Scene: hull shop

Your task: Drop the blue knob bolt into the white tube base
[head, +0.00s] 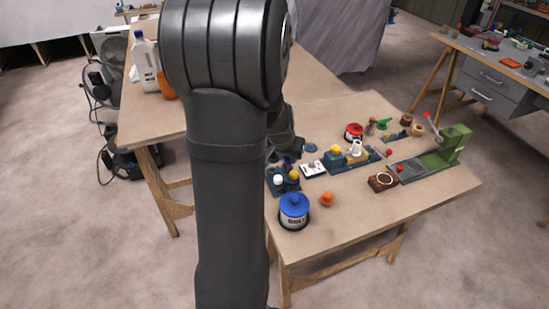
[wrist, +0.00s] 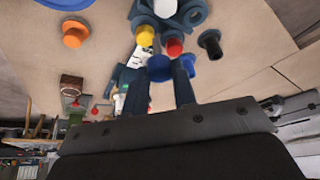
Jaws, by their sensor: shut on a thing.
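The blue knob bolt (wrist: 159,69) is between the fingers of my gripper (wrist: 168,80), which is shut on it in the wrist view. Its lower part is hidden or too small to make out. In the head view my arm covers most of the gripper. A small white upright tube (head: 355,148) stands on a blue and tan fixture in the middle of the table; I take it to be the white tube base. My gripper is apart from it, to its left, over the blue holder (head: 284,187) with white and yellow knobs.
A yellow knob (wrist: 145,37), a red knob (wrist: 174,46) and a black piece (wrist: 210,42) are close to my fingers. A blue-lidded jar (head: 294,212) and orange knob (head: 326,199) stand at the front. A green press (head: 455,142) stands right. The table's front right is clear.

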